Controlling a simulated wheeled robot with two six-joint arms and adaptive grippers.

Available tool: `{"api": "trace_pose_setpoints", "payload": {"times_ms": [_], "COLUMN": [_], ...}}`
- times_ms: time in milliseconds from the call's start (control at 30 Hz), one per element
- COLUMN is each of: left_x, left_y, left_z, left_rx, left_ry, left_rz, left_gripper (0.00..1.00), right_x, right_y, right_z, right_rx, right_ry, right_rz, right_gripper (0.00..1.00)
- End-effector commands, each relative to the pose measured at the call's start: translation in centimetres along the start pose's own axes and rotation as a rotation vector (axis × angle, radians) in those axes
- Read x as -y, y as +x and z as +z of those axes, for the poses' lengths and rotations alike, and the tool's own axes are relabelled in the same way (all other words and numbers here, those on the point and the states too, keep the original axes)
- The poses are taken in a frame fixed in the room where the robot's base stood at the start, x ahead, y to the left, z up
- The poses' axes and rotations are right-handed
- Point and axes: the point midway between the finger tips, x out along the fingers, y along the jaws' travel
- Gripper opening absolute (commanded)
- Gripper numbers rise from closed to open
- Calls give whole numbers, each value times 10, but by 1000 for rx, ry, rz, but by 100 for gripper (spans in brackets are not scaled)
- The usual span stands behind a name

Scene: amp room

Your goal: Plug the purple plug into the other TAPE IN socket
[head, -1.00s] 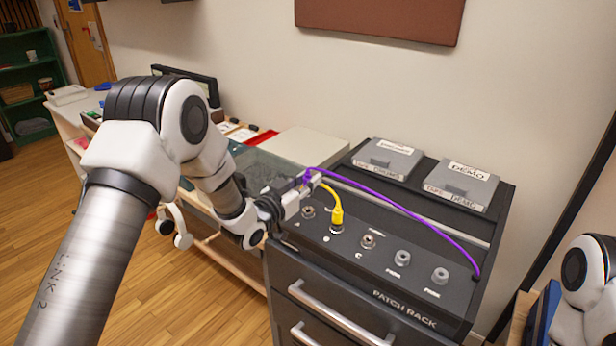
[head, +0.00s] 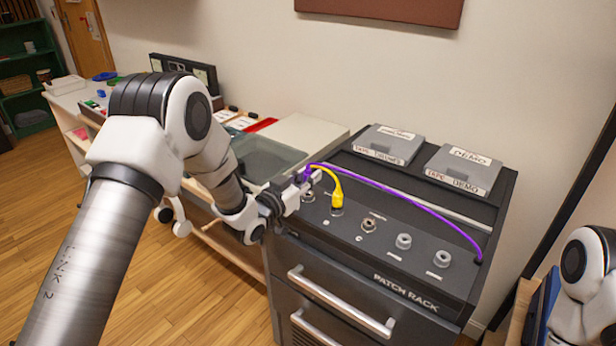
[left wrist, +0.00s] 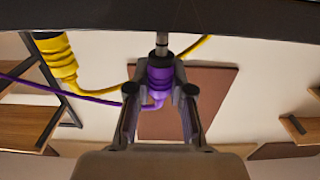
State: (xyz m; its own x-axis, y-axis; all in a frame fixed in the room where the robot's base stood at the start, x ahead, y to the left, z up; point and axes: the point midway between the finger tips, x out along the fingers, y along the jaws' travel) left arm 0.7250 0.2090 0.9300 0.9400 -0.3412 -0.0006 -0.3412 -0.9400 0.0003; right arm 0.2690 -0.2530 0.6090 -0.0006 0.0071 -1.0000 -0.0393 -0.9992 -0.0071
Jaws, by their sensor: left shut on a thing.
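The purple plug (head: 307,175) is held in my left gripper (head: 302,186), at the left end of the patch rack's socket row. In the left wrist view, the purple plug (left wrist: 160,80) sits between the two fingers, its metal tip pointing at the dark panel (left wrist: 120,14). I cannot tell whether the tip is inside a socket. The leftmost socket (head: 309,196) is partly hidden beside the gripper. The yellow plug (head: 338,200) stands in the neighbouring socket. The socket labels are too small to read. My right gripper is out of view.
Three grey sockets (head: 403,241) to the right are empty. The purple cable (head: 410,205) arches over the rack (head: 440,285) to its right end. Two tape boxes (head: 388,145) lie behind.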

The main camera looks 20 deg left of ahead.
Motion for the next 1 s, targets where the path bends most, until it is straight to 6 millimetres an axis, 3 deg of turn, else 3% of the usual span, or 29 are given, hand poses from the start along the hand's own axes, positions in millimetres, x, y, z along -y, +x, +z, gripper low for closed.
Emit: {"api": "trace_pose_setpoints", "payload": {"times_ms": [1000], "left_x": [0], "left_y": [0], "left_z": [18], "left_rx": [0], "left_ry": [0], "left_rz": [0], "left_gripper": [0], "right_x": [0], "right_y": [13], "right_z": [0], "right_rx": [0], "right_ry": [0], "right_rz": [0], "right_gripper": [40]}}
